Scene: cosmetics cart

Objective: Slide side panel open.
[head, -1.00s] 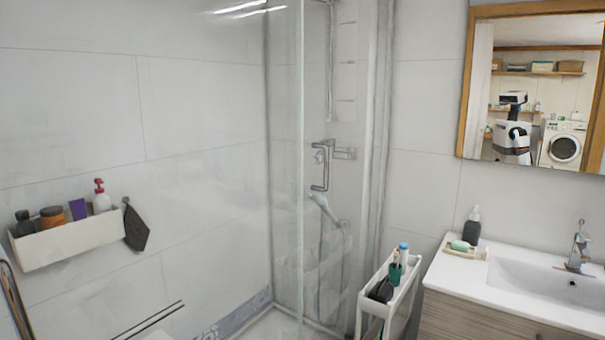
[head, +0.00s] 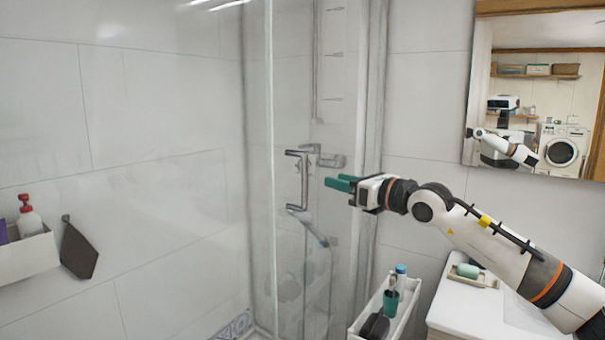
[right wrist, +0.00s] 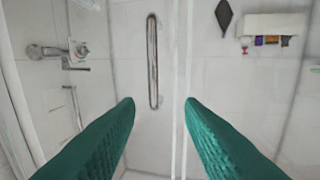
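The clear glass shower panel (head: 285,255) stands upright in the shower corner in the head view. It carries a vertical metal bar handle (head: 304,182), which also shows in the right wrist view (right wrist: 149,62) beyond the fingertips. My right gripper (head: 338,183) is level with the handle and a little to its right in the head view. Its two green fingers are apart and empty; in the right wrist view the gap between the fingertips (right wrist: 160,103) lies below the handle. The fingers look clear of the handle. My left gripper is out of view.
A slim white cart (head: 352,332) with bottles and a cup stands below my right arm. The white sink counter (head: 447,318) is at the lower right. A wall shelf (head: 28,258) and a dark hanging cloth (head: 78,252) are at the left.

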